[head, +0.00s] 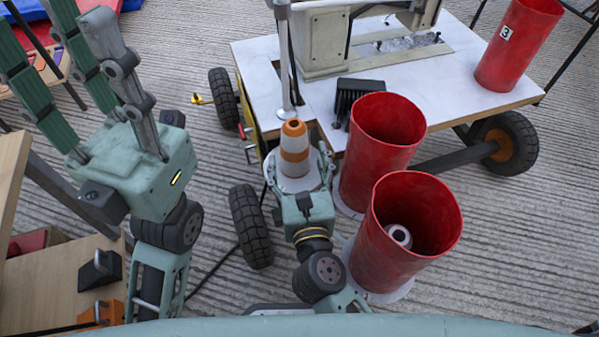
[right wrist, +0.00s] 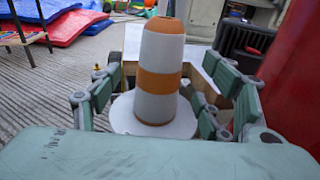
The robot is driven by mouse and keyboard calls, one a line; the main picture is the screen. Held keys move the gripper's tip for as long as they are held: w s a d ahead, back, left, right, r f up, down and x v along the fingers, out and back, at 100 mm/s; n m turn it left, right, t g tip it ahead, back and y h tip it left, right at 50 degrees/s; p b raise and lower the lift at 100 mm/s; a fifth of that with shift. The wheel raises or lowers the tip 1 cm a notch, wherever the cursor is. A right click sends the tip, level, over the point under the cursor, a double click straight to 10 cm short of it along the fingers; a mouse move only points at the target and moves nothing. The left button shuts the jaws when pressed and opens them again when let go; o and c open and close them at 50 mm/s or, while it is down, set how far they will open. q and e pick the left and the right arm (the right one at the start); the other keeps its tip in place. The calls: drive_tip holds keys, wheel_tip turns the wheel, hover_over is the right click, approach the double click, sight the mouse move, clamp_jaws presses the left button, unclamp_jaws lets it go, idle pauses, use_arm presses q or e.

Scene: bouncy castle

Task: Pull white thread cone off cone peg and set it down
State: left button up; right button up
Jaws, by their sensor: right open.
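A white cone with orange bands (head: 294,150) stands upright on a round white base (head: 315,178), beside the white table; it also shows in the right wrist view (right wrist: 158,75). It hides any peg inside it. My right gripper (head: 298,165) is low at the cone, its open fingers on either side; the right wrist view shows gaps between fingers and cone. A second whitish cone-like piece (head: 398,236) sits deep inside the nearer red tube; only its top shows. My left gripper (head: 48,45) is raised at the left, fingers apart and empty, far from the cone.
The near red tube (head: 378,262) and another red tube (head: 362,160) stand close right of my right gripper. The white table (head: 440,85) carries a sewing machine (head: 335,45), a black block (head: 358,92) and a red tube marked 3 (head: 518,45). Wheels and a pole are nearby.

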sight(296, 151)
drive_tip(key=w, duration=0.4)
drive_tip(key=w+b, duration=0.1)
drive_tip(key=w, duration=0.1)
drive_tip(key=shift+a+f, duration=0.15)
drive_tip(key=shift+a, duration=0.2)
drive_tip(key=c, duration=1.5)
